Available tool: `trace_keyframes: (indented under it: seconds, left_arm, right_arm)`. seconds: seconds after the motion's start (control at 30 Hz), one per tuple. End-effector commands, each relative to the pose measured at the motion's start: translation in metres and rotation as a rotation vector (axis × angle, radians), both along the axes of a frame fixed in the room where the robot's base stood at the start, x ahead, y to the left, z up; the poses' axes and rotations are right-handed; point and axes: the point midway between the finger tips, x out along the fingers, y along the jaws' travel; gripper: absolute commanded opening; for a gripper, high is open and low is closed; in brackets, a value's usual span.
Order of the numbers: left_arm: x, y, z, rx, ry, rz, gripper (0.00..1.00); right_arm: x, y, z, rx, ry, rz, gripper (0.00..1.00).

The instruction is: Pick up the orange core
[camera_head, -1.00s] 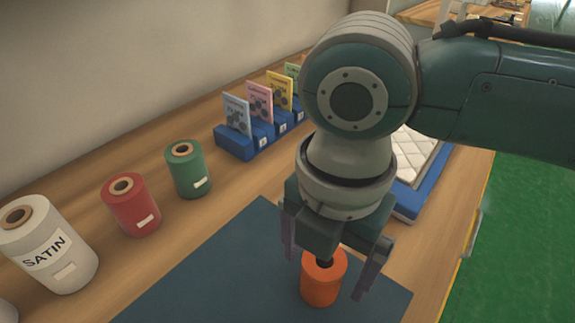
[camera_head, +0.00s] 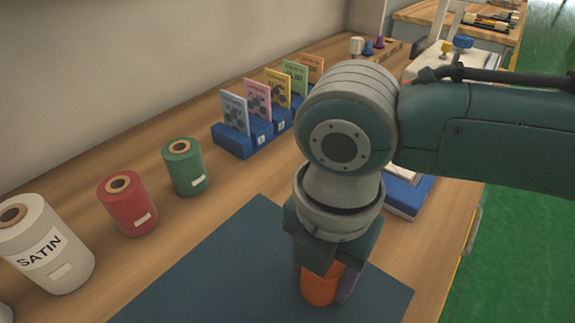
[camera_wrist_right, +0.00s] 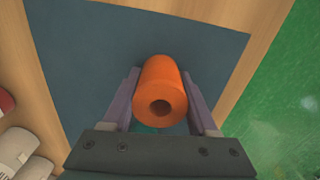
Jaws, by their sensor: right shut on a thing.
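The orange core (camera_head: 320,287) is a short hollow cylinder standing upright on the dark blue mat (camera_head: 235,262). My right gripper (camera_head: 325,284) is above and around it, with one finger on each side, shut on the core. The gripper body hides the core's top in the head view. In the right wrist view the core (camera_wrist_right: 160,92) lies between the two fingers of my right gripper (camera_wrist_right: 160,100), with its round hole showing. My left gripper is not in view.
A red spool (camera_head: 128,204), a green spool (camera_head: 185,167) and a white SATIN roll (camera_head: 45,245) stand left of the mat. Blue holders (camera_head: 234,141) with coloured cards stand behind. The table's right edge borders a green floor (camera_head: 510,240).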

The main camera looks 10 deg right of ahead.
Motion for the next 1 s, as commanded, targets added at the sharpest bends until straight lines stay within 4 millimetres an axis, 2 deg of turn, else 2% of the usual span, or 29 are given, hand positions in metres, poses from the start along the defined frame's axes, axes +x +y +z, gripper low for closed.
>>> trace_keyframes:
  seconds: [0.03, 0.3, 0.53, 0.67, 0.77, 0.87, 1.0]
  left_arm:
    - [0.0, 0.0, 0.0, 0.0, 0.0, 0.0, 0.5]
    - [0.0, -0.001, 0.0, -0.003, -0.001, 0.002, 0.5]
    - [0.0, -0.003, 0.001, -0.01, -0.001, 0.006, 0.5]
    - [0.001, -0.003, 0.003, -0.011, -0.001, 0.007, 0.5]
    - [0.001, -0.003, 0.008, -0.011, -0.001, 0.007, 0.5]
    - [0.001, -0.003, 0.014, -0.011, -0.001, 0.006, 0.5]
    - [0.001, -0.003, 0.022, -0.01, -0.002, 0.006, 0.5]
  right_arm:
    - [0.0, 0.0, 0.0, 0.0, 0.0, 0.0, 0.31]
    - [0.0, 0.0, 0.0, 0.0, 0.0, 0.0, 0.03]
    - [0.0, 0.0, 0.001, 0.001, -0.001, 0.0, 0.03]
    - [0.001, 0.0, 0.009, 0.001, -0.001, -0.001, 0.03]
    - [0.001, 0.0, 0.024, 0.003, -0.003, 0.0, 0.03]
    - [0.002, 0.0, 0.048, 0.003, -0.005, 0.0, 0.03]
    - [0.002, 0.0, 0.094, 0.002, -0.008, 0.002, 0.03]
